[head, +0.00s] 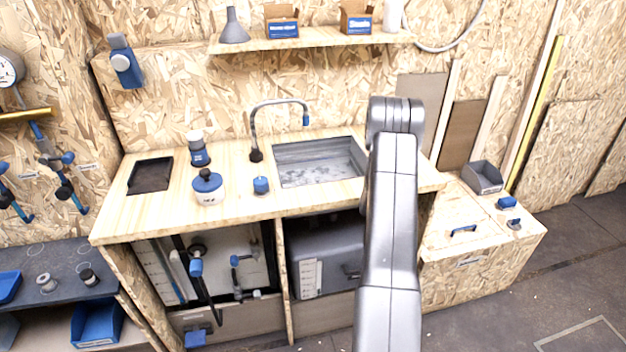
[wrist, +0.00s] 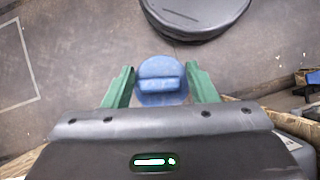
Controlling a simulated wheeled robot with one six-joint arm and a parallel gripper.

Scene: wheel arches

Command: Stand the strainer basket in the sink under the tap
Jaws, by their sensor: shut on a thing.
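The wrist view shows my gripper (wrist: 160,72) with its green fingers on either side of a round blue thing with a raised bar across it, which looks like the strainer basket (wrist: 160,95). My gripper is shut on it and grey floor shows beyond. In the head view my arm hides the gripper and the basket. The sink (head: 318,164) is a grey rectangular basin in the wooden counter, and its right end is partly behind my arm. The tap (head: 254,132) stands at the sink's back left, its curved spout reaching right with a blue tip above the basin.
On the counter (head: 232,224) left of the sink are a small blue item (head: 261,185), a blue-lidded white pot (head: 208,187), a blue-and-white canister (head: 198,148) and a dark rectangular recess (head: 150,175). A shelf (head: 320,39) with boxes hangs above. A lower wooden chest (head: 480,232) stands right.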

